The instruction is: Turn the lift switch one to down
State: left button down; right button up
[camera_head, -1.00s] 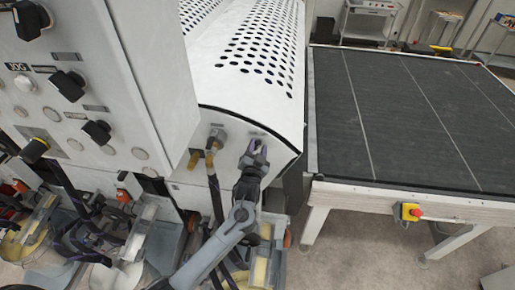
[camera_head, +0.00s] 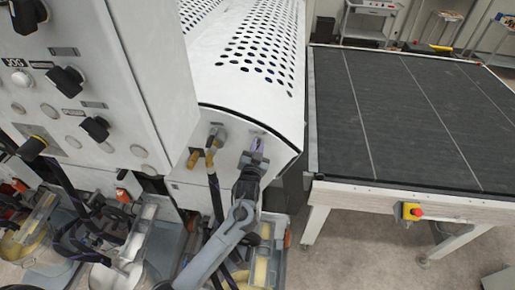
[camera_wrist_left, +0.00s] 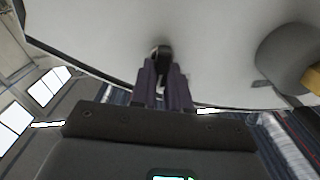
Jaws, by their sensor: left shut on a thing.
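The lift switch (camera_wrist_left: 162,51) is a small dark knob on the white end panel of the coater. It shows in the left wrist view between my fingertips; in the head view my gripper hides it. My left gripper (camera_head: 257,146) is at that panel, and its fingers (camera_wrist_left: 163,72) are shut on the switch. Which way the switch points cannot be told. My right gripper is not in view.
A brass-coloured valve fitting (camera_head: 213,142) with a hose sits just left of my gripper. The control cabinet (camera_head: 150,60) with black knobs stands at left. A dark conveyor table (camera_head: 400,120) with a red stop button (camera_head: 416,212) is at right.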

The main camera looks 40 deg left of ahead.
pick_arm(q)
jog(key=n+b, duration=0.1)
jog(key=n, duration=0.2)
jog(key=n+b, duration=0.1)
jog(key=n, duration=0.2)
jog(key=n+b, duration=0.1)
jog(key=n, duration=0.2)
jog(key=shift+s+a+n+b, duration=0.15)
jog(key=shift+a+n+b, duration=0.1)
jog(key=shift+n+b, duration=0.15)
dwell(0.4)
jog(key=c, duration=1.1)
grip_release()
